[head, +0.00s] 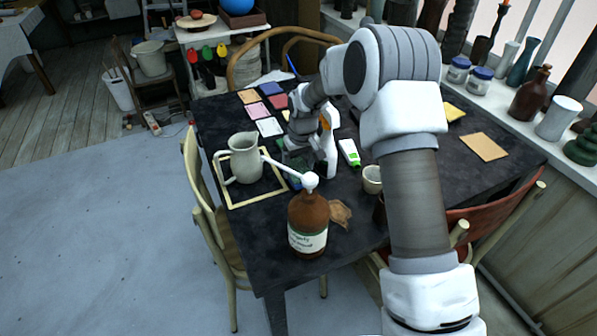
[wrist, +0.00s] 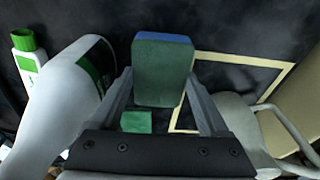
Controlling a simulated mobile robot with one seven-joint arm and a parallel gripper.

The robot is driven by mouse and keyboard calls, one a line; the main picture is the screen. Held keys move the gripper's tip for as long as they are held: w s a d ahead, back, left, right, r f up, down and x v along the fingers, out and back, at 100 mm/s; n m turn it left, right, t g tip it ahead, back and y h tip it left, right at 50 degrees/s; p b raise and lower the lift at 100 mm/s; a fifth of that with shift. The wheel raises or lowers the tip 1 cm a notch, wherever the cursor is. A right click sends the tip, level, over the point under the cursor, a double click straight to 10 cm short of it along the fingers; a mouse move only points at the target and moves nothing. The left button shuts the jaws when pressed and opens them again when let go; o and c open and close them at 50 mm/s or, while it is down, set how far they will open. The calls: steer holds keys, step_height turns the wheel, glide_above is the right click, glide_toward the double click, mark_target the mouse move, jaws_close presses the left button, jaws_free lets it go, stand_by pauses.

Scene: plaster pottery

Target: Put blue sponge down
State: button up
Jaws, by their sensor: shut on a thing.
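The blue sponge (wrist: 162,68) shows in the wrist view as a dark green block with a blue strip along its far edge. My gripper (wrist: 160,82) is shut on it, with one finger on each side. In the head view my gripper (head: 291,150) is low over the dark table (head: 262,235), between the grey pitcher and the white spray bottle. I cannot tell whether the sponge touches the table. A flat green square (wrist: 136,122) lies on the table nearer the gripper's base in the wrist view.
A white spray bottle (head: 328,150) stands close right of my gripper. A grey pitcher (head: 245,160) stands left, within a pale frame (head: 234,204). A brown bottle with a white pump (head: 308,215) is in front. Several coloured squares lie behind.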

steer(key=shift+f, duration=0.6)
steer(key=shift+f, duration=0.2)
steer(key=o, duration=1.3)
steer(key=shift+r, duration=0.1)
